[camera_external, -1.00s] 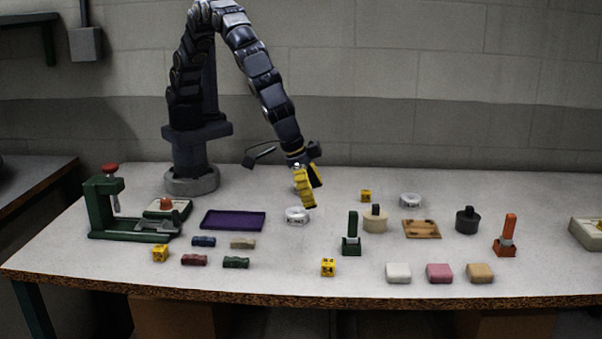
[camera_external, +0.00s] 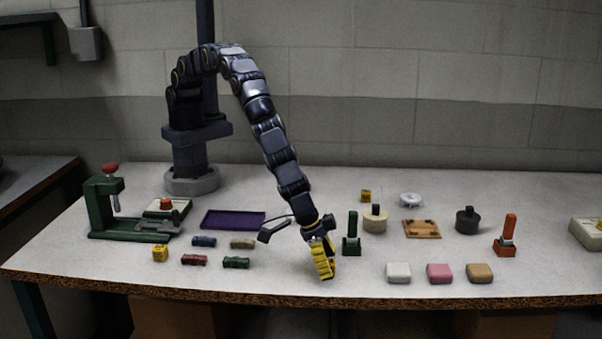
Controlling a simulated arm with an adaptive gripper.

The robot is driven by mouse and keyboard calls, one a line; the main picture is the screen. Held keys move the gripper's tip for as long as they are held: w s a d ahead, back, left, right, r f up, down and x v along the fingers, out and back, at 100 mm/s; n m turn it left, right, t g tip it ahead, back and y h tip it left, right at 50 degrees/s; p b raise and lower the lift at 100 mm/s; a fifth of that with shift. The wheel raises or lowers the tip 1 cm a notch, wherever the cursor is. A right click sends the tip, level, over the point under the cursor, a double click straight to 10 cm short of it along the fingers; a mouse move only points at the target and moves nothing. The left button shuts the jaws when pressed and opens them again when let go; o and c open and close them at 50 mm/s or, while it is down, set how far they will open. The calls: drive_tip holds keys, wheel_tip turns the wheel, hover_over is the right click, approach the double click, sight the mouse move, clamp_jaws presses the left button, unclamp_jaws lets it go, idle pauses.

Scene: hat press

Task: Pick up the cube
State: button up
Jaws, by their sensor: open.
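My gripper (camera_external: 326,272) has yellow fingers and points down at the front middle of the table, its jaws open. It is low, at the spot where a small yellow cube with dark marks stood in the earlier frame. That cube is now hidden behind or between the fingers, and I cannot tell whether they touch it. A second yellow cube (camera_external: 160,253) sits at the front left, in front of the green press. A third yellow cube (camera_external: 366,196) sits farther back, right of the arm.
A green upright stand (camera_external: 351,235) is close to the right of my gripper. White (camera_external: 398,272), pink (camera_external: 439,273) and tan (camera_external: 479,273) blocks lie to the right near the front edge. A purple tray (camera_external: 233,219) and a green press (camera_external: 105,210) are at left.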

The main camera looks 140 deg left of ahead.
drive_tip(key=shift+w+a+f, duration=0.1)
drive_tip(key=shift+f, duration=0.25)
drive_tip(key=c, duration=0.9)
drive_tip(key=shift+r, duration=0.1)
drive_tip(key=shift+r, duration=0.3)
wheel_tip(320, 180, up, 2)
drive_tip(key=shift+w+r, duration=0.1)
drive_tip(key=shift+r, duration=0.05)
drive_tip(key=s+r, duration=0.3)
drive_tip(key=s, duration=0.1)
drive_tip(key=s+r, duration=0.3)
drive_tip(key=s, duration=0.2)
drive_tip(key=s+r, duration=0.4)
drive_tip(key=s, duration=0.1)
drive_tip(key=shift+s, duration=0.15)
